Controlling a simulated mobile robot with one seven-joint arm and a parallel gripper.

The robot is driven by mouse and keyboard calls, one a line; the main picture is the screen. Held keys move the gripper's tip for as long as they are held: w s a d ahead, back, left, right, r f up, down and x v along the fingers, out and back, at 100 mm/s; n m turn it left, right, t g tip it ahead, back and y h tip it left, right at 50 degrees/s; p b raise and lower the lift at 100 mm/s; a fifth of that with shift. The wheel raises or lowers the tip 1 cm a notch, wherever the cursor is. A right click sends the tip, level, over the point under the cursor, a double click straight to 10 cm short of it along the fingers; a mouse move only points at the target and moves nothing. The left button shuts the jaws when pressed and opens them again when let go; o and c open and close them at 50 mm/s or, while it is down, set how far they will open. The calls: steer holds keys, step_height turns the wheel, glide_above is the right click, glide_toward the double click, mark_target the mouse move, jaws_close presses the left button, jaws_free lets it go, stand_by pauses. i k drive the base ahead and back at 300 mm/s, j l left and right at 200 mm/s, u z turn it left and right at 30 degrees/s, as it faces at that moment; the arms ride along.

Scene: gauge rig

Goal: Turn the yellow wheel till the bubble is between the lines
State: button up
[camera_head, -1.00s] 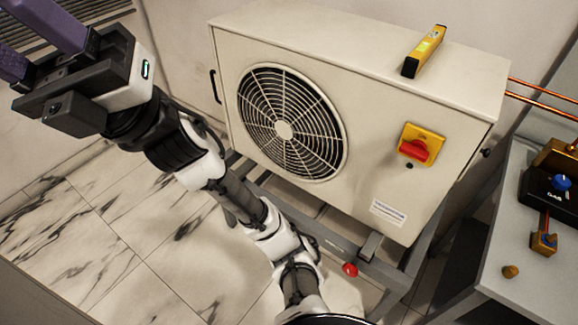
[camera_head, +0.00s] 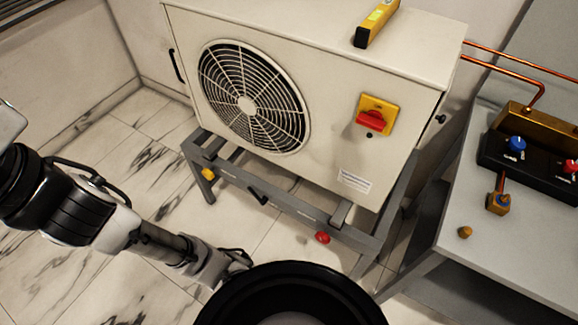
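A yellow and black spirit level (camera_head: 374,26) lies on top of the unit near the upper edge of the view. Its pale green vial is visible, but the bubble and lines are too small to make out. My arm reaches to the left edge, well left of the yellow wheel and apart from it. My gripper's fingers are outside the view.
The white fan unit (camera_head: 335,75) sits on the grey stand (camera_head: 292,212). A red knob (camera_head: 322,238) is at the stand's front right. A yellow plate with a red switch (camera_head: 371,117) is on the unit. A grey table (camera_head: 480,262) with valves stands right. The marble floor at left is clear.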

mark_target(208, 175)
steer(key=u, duration=0.75)
